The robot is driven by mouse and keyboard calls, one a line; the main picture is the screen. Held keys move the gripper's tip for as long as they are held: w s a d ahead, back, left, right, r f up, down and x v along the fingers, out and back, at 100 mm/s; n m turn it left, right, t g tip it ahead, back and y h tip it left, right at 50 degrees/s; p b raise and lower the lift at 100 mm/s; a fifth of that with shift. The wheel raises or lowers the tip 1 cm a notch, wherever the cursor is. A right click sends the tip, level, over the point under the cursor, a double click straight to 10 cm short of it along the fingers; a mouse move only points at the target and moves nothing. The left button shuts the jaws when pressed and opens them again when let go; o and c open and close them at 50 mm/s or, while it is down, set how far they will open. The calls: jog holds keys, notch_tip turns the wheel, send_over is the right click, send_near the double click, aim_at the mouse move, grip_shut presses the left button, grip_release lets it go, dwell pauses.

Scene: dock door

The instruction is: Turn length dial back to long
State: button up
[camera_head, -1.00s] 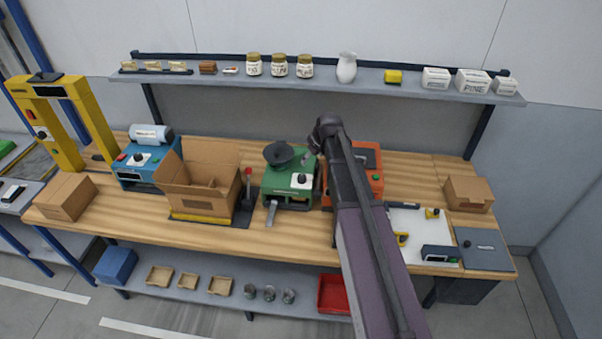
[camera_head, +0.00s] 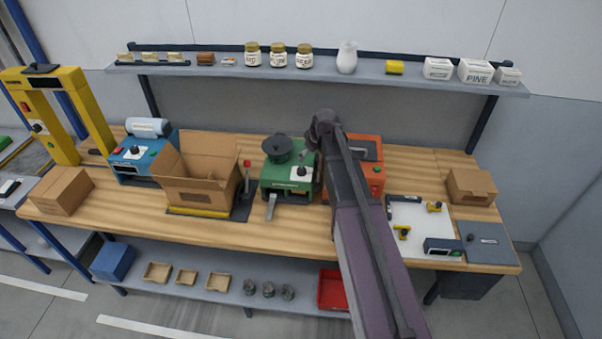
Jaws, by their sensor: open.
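Two machines on the bench carry a black dial on a white plate. One is the blue machine (camera_head: 128,168) with a white roll on top, at the left; its dial (camera_head: 136,150) faces me. The other is the green machine (camera_head: 275,183) with a dark hopper; its dial (camera_head: 301,172) is at its right side. Which one is the length dial, and its setting, is too small to read.
An open cardboard box (camera_head: 198,175) stands between the two machines, beside a red-knobbed lever (camera_head: 246,170). An orange machine (camera_head: 369,180) is partly behind my arm. A shelf (camera_head: 215,71) with jars and a white vase (camera_head: 347,57) runs above. Bare bench lies along the front edge.

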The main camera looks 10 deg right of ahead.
aim_at(301, 169)
jog(key=shift+b+x, duration=4.5)
jog(key=shift+x, duration=0.7)
jog(key=shift+c, duration=0.2)
jog(key=c, duration=1.1)
